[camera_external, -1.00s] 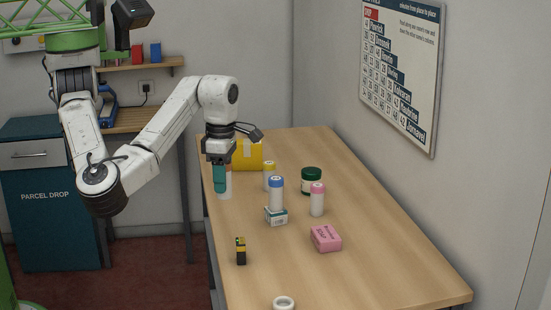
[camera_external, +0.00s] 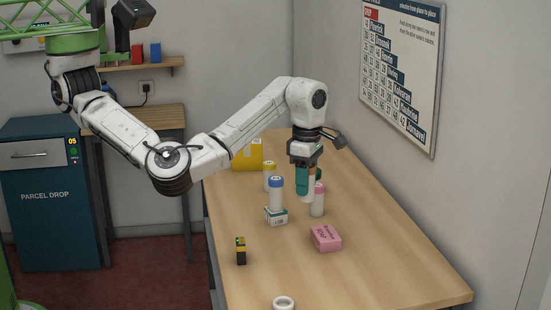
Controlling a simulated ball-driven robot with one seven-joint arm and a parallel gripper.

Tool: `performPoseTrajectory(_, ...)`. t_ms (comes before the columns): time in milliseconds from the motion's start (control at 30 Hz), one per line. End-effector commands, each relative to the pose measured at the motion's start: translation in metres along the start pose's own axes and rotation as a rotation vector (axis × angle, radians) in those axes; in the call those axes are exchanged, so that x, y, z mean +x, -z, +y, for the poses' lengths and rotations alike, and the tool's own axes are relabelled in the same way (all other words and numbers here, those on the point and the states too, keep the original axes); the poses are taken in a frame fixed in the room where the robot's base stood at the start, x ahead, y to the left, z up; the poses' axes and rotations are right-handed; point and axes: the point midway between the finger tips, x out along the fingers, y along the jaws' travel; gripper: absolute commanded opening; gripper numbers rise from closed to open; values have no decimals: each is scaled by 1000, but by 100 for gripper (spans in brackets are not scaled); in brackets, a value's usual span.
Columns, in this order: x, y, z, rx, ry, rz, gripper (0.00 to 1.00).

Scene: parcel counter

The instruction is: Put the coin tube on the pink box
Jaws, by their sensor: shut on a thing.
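My gripper (camera_external: 306,182) is shut on a white tube (camera_external: 309,190) with an orange-brown upper part. It holds the tube upright, above and behind the pink box (camera_external: 325,238). The teal finger covers part of the tube. The pink box lies on the table with dark print, and its top is bare.
A white tube with a blue cap (camera_external: 276,192) stands on a small white-and-teal box (camera_external: 276,217). Another white tube (camera_external: 317,206) stands partly hidden behind my gripper. A yellow-capped tube (camera_external: 269,170), a yellow box (camera_external: 247,156), a black-and-yellow item (camera_external: 241,251) and a white ring (camera_external: 284,302) are also on the table.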

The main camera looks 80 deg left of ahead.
Motion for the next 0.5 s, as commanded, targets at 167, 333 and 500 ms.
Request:
performPoseTrajectory(167,31,-25,11,2,4,3,6)
performPoseTrajectory(333,50,-40,17,0,3,2,6)
performPoseTrajectory(500,58,-46,20,-1,1,1,6)
